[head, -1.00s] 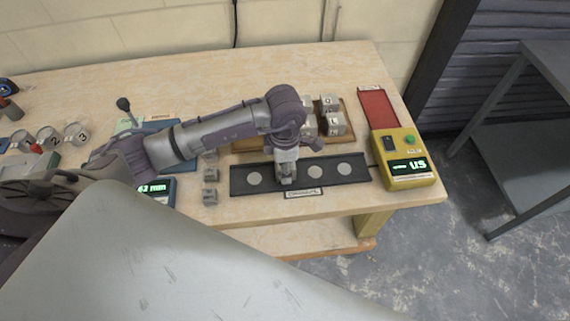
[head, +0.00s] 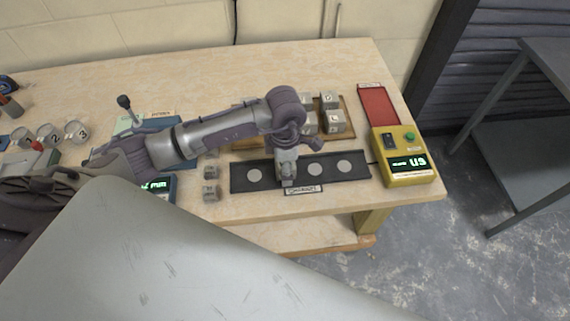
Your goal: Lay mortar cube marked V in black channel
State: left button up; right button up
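The black channel (head: 333,178) lies near the table's front edge, with pale round spots along its floor. My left gripper (head: 287,180) points down into the channel, over the stretch between the left spot and the two right spots. A grey shape shows at its fingertips, but I cannot tell fingers from a cube there. More marked cubes (head: 333,122) stand on a wooden tray behind the channel. I cannot make out a V on any cube. My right gripper is not in view.
A yellow device (head: 407,178) with a green display stands right of the channel, with a red strip (head: 377,104) behind it. A blue device with a display (head: 158,185) stands left. Numbered round tubs (head: 76,132) are at the far left.

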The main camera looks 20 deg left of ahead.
pick_arm(q)
jog(key=shift+w+r+b, duration=0.1)
jog(key=shift+r+b, duration=0.25)
jog(key=shift+r, duration=0.15)
notch_tip(320, 180, up, 11)
jog(key=b, duration=0.2)
jog(key=shift+b, duration=0.3)
